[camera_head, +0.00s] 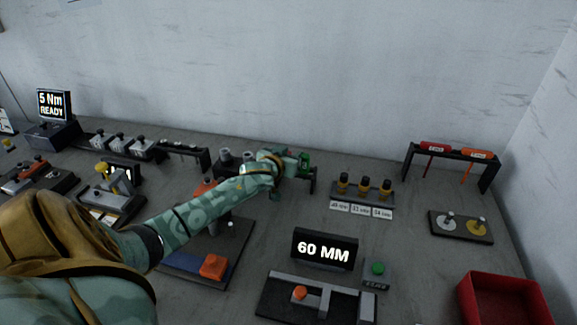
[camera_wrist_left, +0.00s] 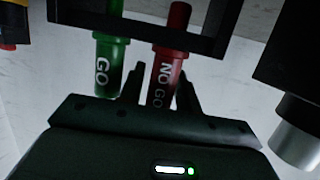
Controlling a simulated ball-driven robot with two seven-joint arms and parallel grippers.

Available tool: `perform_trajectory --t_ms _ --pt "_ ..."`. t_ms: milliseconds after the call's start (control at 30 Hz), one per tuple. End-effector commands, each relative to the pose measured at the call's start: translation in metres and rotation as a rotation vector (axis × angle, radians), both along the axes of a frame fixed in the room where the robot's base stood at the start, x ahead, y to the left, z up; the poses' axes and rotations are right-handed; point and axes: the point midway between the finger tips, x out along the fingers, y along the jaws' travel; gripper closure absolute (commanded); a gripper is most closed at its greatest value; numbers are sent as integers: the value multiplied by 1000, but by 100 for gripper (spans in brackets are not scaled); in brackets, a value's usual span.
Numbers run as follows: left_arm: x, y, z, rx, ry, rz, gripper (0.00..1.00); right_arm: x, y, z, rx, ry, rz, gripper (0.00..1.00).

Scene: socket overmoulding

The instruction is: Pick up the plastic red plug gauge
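The red plug gauge (camera_wrist_left: 168,78), marked NO GO, hangs upright in a dark rack (camera_wrist_left: 215,45) in the left wrist view. My left gripper (camera_wrist_left: 159,88) has its two fingers apart, one on each side of the red gauge's lower part. A gap shows between the left finger and the gauge; contact on the right side is unclear. A green gauge (camera_wrist_left: 110,65) marked GO hangs just left of it. In the head view my left gripper (camera_head: 288,167) is at the rack and mostly hides the red gauge; the green gauge (camera_head: 304,161) shows beside it. My right gripper is not in view.
Black gauges with gold collars stand in a block (camera_head: 363,193) to the right. A rack with red and orange tools (camera_head: 452,149) stands at the far right. A 60 MM display (camera_head: 323,250) and a red bin (camera_head: 505,300) are nearer.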

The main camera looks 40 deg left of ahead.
Motion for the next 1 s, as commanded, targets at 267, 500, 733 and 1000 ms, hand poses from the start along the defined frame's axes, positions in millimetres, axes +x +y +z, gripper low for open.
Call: perform_trajectory --t_ms 267,500,733,1000 --pt "0 0 1 0 0 0 100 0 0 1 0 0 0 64" --pt "0 -1 1 -1 0 -1 100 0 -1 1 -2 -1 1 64" --pt "-1 -1 22 0 -4 -1 100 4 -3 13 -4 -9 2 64" --pt "-30 8 75 2 -5 0 100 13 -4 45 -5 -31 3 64"
